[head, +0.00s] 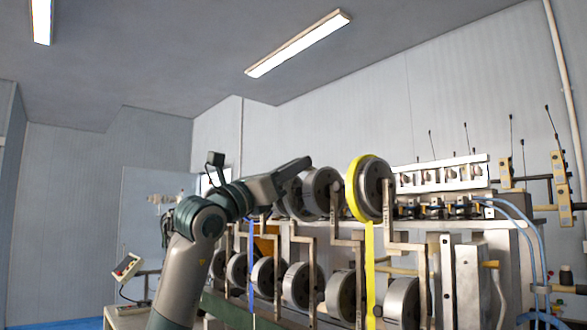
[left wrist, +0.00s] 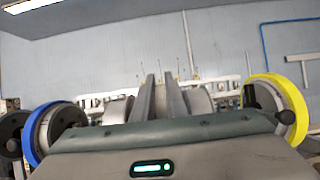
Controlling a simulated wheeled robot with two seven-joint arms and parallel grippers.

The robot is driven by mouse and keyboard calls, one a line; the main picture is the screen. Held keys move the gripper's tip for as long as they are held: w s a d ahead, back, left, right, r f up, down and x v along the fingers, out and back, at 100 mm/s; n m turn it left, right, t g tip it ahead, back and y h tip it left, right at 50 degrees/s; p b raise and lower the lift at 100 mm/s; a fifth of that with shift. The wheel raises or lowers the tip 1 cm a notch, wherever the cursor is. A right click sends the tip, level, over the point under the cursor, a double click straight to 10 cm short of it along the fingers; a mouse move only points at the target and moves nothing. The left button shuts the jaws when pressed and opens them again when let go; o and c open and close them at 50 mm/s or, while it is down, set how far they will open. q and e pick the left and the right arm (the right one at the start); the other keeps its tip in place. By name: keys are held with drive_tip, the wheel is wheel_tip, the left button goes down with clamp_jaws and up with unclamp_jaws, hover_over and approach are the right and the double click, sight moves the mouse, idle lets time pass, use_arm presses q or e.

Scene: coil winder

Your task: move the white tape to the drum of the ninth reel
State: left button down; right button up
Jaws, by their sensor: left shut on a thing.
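My left gripper (head: 298,168) is up at the top row of reels, beside a bare grey drum (head: 322,192) in the head view. In the left wrist view its two long fingers (left wrist: 160,98) point away between two grey drums. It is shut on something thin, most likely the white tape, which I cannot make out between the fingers. I cannot tell which reel is the ninth. My right gripper is in neither view.
A reel with yellow tape (head: 354,188) stands right of the gripper, its tape hanging down. A blue tape (head: 251,265) hangs to the left. Several lower drums (head: 295,285) and upright metal arms crowd below. Space above the top reels is clear.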

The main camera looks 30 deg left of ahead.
sight(308, 176)
use_arm(q)
drive_tip(key=shift+s+d, duration=0.2)
drive_tip(key=shift+d, duration=0.45)
drive_tip(key=shift+s+d+b, duration=0.2)
drive_tip(key=shift+d+b, duration=0.1)
drive_tip(key=shift+d, duration=0.4)
drive_tip(key=shift+s+d+b, duration=0.2)
drive_tip(key=shift+d+b, duration=0.1)
drive_tip(key=shift+d, duration=0.35)
drive_tip(key=c, duration=2)
unclamp_jaws()
drive_tip(key=shift+c, duration=0.2)
drive_tip(key=shift+s, duration=0.1)
drive_tip(key=shift+b+v, duration=1.9)
drive_tip(key=shift+v, duration=0.85)
drive_tip(key=shift+s+a+r, duration=0.1)
drive_tip(key=shift+r, duration=0.1)
